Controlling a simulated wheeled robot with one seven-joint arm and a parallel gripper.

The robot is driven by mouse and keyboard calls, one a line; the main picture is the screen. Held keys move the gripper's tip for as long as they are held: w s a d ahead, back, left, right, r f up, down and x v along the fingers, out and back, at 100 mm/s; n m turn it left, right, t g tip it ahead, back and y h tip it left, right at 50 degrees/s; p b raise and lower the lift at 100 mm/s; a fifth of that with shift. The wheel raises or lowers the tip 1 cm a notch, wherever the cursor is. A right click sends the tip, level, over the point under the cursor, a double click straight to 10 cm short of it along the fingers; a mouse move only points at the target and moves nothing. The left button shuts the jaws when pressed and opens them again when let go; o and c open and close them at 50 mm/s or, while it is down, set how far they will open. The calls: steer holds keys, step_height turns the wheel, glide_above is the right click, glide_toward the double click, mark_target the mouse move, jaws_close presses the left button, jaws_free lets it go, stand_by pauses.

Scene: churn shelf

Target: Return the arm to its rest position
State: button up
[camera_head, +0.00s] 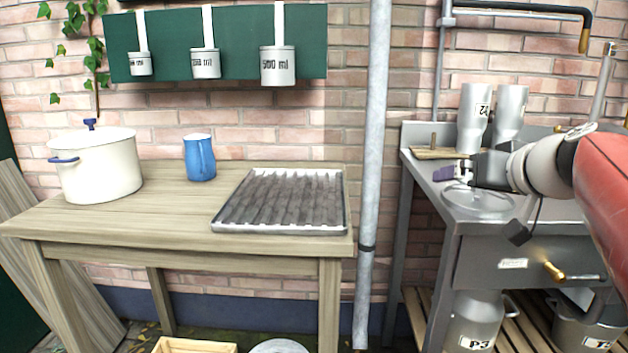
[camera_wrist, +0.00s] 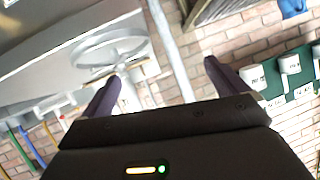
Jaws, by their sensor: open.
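My gripper (camera_head: 455,172) is at the right in the head view, above the metal counter and in front of the metal cans. In the wrist view my gripper (camera_wrist: 160,80) shows two dark fingers spread wide apart with nothing between them. My arm reaches in from the right edge of the head view, with a red link and a white wrist. The far finger is partly hidden in the head view.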

steer(key=s+a+f+g+h, duration=0.1)
steer(key=s+a+f+g, duration=0.2)
steer(key=s+f, duration=0.7)
steer(key=s+a+f+g+h+b, duration=0.1)
steer(key=s+a+f+g, duration=0.3)
steer(key=f, duration=1.2)
steer(key=s+a, duration=0.4)
steer(key=s, duration=0.3)
steer(key=shift+s+a+n, duration=0.15)
steer(key=shift+s+n, duration=0.05)
steer(key=shift+n, duration=0.1)
